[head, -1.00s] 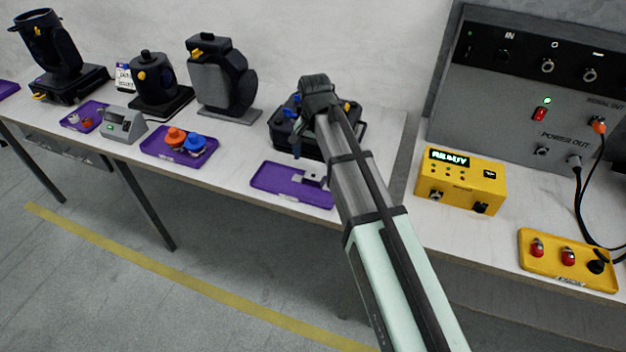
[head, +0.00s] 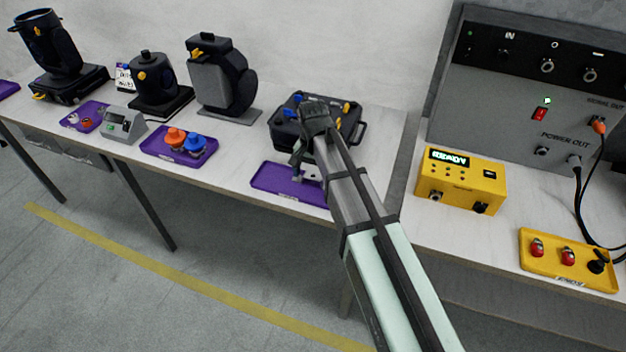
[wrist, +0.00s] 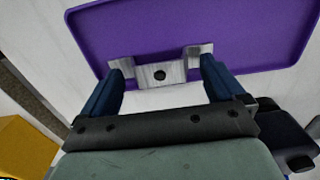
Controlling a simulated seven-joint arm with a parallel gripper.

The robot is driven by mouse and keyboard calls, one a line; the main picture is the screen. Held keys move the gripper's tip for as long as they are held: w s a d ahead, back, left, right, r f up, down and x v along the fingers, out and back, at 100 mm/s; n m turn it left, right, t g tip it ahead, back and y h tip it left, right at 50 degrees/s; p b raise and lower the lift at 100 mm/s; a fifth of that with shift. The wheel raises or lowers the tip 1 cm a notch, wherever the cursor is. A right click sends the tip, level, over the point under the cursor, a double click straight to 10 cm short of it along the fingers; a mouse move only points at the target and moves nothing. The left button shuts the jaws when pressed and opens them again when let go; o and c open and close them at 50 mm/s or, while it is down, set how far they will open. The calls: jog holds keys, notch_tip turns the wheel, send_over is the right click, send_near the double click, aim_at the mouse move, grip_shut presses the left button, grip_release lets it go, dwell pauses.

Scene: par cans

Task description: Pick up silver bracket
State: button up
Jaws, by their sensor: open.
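The silver bracket (wrist: 160,74) lies on the purple tray (wrist: 190,25) in the wrist view. It has a flat middle with a dark hole and a raised block at each end. My gripper (wrist: 165,68) is open, with one blue finger at each end of the bracket. The fingertips overlap the bracket's ends in this view; I cannot tell whether they touch it. In the head view my gripper (head: 299,166) is low over the purple tray (head: 275,180), and the bracket is mostly hidden by the gripper.
A black case (head: 285,128) stands right behind the tray. A yellow box (head: 462,182) and a yellow tray (head: 545,262) are to the right. A purple tray with orange and blue parts (head: 165,153) is to the left.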

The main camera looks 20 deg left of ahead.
aim_at(313, 176)
jog(key=shift+c, duration=0.3)
jog(key=c, duration=1.1)
jog(key=shift+r, duration=0.15)
jog(key=shift+c, duration=0.3)
notch_tip(313, 176, up, 10)
